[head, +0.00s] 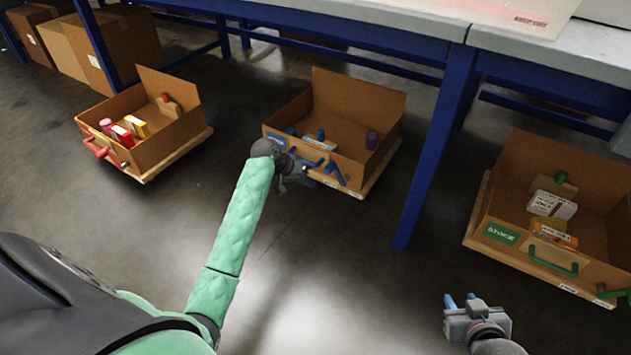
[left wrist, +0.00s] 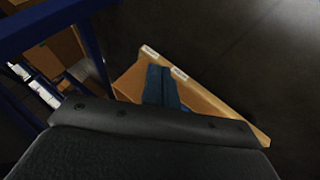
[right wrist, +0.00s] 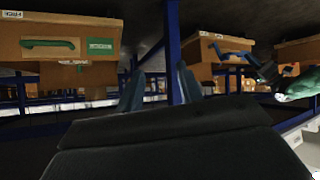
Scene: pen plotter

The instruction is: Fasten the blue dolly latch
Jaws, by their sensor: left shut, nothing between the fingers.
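The blue dolly is a cardboard box on a wooden base (head: 372,184), in the middle of the head view. Its blue latch (head: 336,173) is a lever low on the front, right of my left gripper; whether it is fastened I cannot tell. My left gripper (head: 310,166) is at the box front, close to the latch; contact is unclear. Its blue fingers (left wrist: 162,88) are together and empty, over the wooden edge (left wrist: 225,111) in the left wrist view. My right gripper (head: 461,299) is open and empty, low at right, away from the dolly.
A red-handled box dolly (head: 150,174) stands at the left, and a green-handled one (head: 480,239) at the right. Blue table legs (head: 433,150) stand between the middle and right dollies. The floor (head: 350,260) in front is clear.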

